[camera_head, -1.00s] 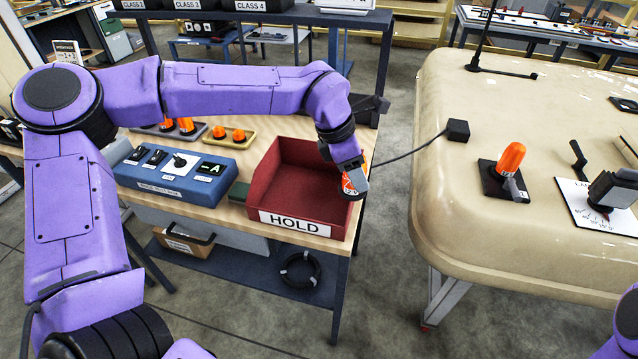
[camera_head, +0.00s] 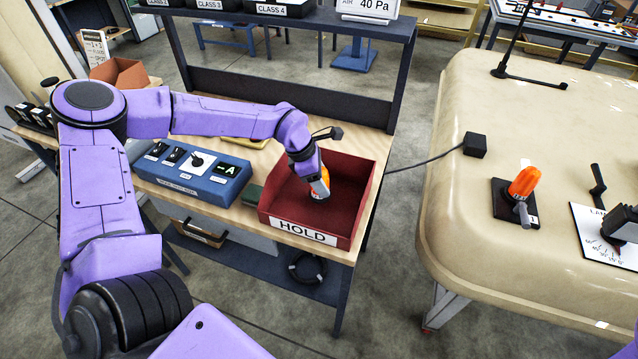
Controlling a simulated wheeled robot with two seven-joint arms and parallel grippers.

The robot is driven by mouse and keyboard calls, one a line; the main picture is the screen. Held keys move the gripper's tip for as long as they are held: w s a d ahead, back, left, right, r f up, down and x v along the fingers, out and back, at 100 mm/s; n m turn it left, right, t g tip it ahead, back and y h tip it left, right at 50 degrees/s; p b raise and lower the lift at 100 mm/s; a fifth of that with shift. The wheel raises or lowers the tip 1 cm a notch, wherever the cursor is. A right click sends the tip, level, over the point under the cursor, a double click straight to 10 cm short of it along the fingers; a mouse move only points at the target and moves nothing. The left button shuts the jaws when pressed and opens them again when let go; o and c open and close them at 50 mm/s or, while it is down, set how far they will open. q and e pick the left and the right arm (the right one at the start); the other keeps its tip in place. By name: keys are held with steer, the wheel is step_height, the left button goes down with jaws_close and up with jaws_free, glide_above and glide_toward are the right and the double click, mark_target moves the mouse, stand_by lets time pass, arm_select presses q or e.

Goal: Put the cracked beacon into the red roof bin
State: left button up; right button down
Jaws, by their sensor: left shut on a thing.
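The red bin (camera_head: 348,224), labelled HOLD on its front, stands on the wooden bench top. My left gripper (camera_head: 320,192) reaches down inside the bin's walls and is shut on an orange beacon (camera_head: 324,174). The beacon is largely hidden by the gripper, so I cannot see a crack or tell whether it touches the bin floor. Another orange beacon (camera_head: 523,181) stands on a dark base on the cream roof. I cannot make out my right gripper.
A blue switch box (camera_head: 215,185) stands left of the bin, with a small green block (camera_head: 253,194) between them. The cream roof (camera_head: 500,245) is to the right, across a floor gap, with a dark cable running from it. A dark rail (camera_head: 290,85) runs behind the bench.

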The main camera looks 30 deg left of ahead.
arm_select(q)
steer(key=f, duration=0.3)
steer(key=shift+s+a, duration=0.2)
steer(key=shift+a, duration=0.15)
steer(key=shift+w+f, duration=0.15)
steer(key=shift+f, duration=0.25)
steer(key=shift+f, duration=0.2)
steer(key=o, duration=1.1)
steer(key=shift+r, duration=0.1)
steer(key=shift+o, duration=0.2)
steer(key=shift+a+r, duration=0.15)
steer(key=shift+r, duration=0.45)
steer(key=v, duration=1.1)
